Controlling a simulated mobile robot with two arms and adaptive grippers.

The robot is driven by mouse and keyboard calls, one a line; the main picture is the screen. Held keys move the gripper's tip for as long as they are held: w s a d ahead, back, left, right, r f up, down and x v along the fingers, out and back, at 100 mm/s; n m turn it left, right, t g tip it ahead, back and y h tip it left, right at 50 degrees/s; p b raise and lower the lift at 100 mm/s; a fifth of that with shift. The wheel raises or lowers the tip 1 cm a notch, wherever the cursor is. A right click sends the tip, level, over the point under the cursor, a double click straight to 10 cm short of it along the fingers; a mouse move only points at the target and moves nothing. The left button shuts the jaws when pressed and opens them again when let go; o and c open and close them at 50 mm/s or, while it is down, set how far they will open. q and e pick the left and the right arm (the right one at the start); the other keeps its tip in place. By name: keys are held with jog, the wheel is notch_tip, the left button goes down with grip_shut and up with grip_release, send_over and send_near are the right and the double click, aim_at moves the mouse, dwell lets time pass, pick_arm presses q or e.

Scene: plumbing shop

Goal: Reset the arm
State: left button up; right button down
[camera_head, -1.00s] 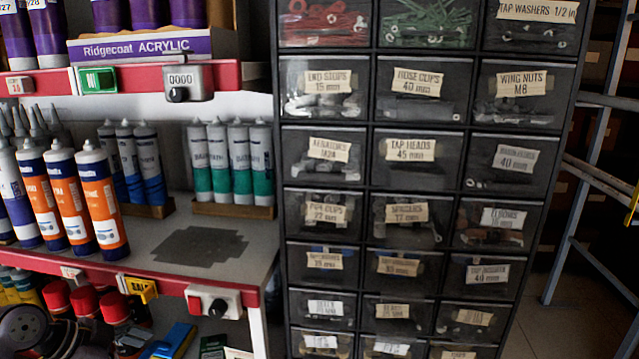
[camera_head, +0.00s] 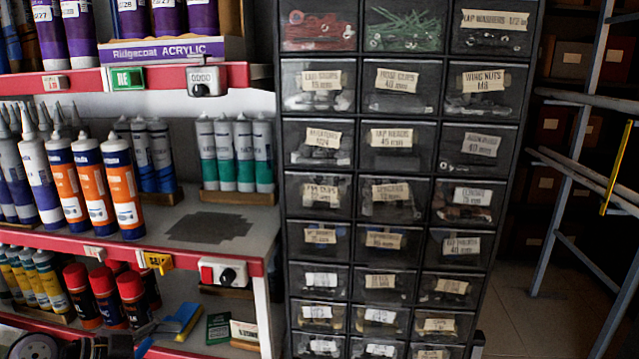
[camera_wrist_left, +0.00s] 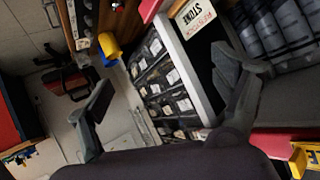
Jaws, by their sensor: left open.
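My left gripper (camera_wrist_left: 164,76) shows in the left wrist view with its two dark fingers spread wide apart. Nothing is between the fingertips. Behind the gap are a drawer cabinet and the floor, seen at a steep tilt. In the head view, dark rounded parts show at the bottom left edge, but no gripper can be made out there. My right gripper is in neither view.
A red-edged shelf unit (camera_head: 190,255) with sealant tubes (camera_head: 122,188) and spray cans (camera_head: 107,298) stands at the left. A black drawer cabinet (camera_head: 352,155) fills the middle. A grey metal frame (camera_head: 556,215) stands at the right. Floor (camera_head: 510,300) shows between cabinet and frame.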

pick_arm(q)
jog(key=d+r+n+t+h, duration=0.1)
jog(key=d+r+n+t, duration=0.3)
jog(key=d+r+t, duration=0.5)
jog(key=s+a+f+n+g+y, duration=0.1)
jog(key=s+a+f+n+y, duration=0.5)
jog(key=a+f+n+y, duration=0.65)
jog(key=s+d+f+m+g+h, duration=0.1)
jog(key=s+d+f+g, duration=0.3)
jog(key=s, duration=0.3)
jog(key=s+d+f+m+g+h, duration=0.1)
jog(key=s+d+f+m+g, duration=0.15)
jog(key=s+f+g, duration=0.35)
jog(key=s+d+f+m+g+h, duration=0.1)
jog(key=s+d+f, duration=0.25)
jog(key=s, duration=0.55)
notch_tip(320, 180, down, 28)
jog(key=s+g, duration=0.2)
jog(key=s+a+f, duration=0.3)
jog(key=s+f, duration=1.1)
jog(key=s, duration=0.1)
jog(key=shift+s+a+f+g+y, duration=0.15)
jog(key=shift+s+f+g+y, duration=0.2)
jog(key=shift+g+y, duration=0.1)
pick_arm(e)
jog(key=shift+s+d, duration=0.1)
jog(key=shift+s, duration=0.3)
